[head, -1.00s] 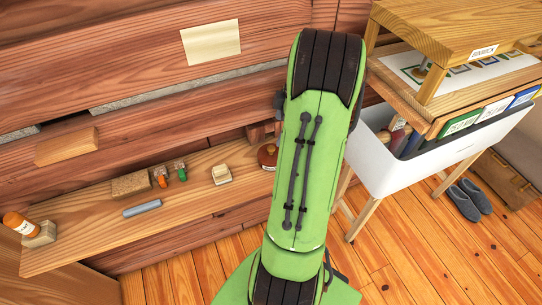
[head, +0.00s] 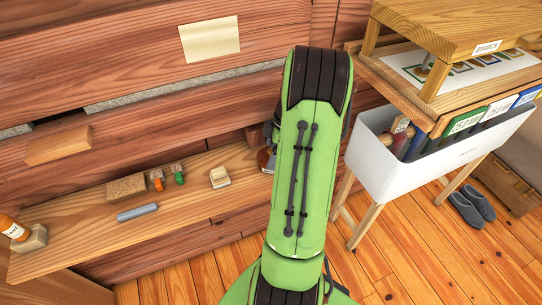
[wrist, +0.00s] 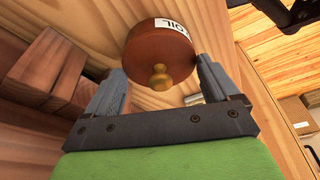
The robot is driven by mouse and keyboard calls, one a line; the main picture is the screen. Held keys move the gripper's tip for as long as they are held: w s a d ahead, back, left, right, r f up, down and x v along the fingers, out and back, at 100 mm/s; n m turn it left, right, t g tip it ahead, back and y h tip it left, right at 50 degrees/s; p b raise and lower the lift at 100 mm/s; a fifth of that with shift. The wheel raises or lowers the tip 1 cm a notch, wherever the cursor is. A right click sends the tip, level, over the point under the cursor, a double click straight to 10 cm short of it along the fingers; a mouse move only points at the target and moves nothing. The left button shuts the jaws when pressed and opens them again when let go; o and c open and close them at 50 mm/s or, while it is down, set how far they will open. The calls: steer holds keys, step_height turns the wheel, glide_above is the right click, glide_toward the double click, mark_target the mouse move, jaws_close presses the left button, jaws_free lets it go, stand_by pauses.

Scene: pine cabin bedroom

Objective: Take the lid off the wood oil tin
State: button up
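The wood oil tin (wrist: 172,42) shows in the wrist view as a round reddish-brown body with a white label ending in "OIL". A small brass-coloured knob (wrist: 160,77) stands at the middle of its lid (wrist: 140,66). My gripper (wrist: 161,72) is open, with one grey finger on each side of the knob and the tips close to the lid's edges. I cannot tell whether they touch it. In the head view only a sliver of the tin (head: 265,160) shows on the shelf; my arm hides the rest and my gripper.
The wooden shelf (head: 85,218) holds a cork-like block (head: 126,187), small orange and green items, a grey bar (head: 137,212), a cream block (head: 220,177) and an orange bottle (head: 13,228). A white bin (head: 430,172) stands right under a wooden stand (head: 455,25).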

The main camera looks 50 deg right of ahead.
steer(key=shift+c, duration=0.6)
steer(key=shift+r, duration=0.15)
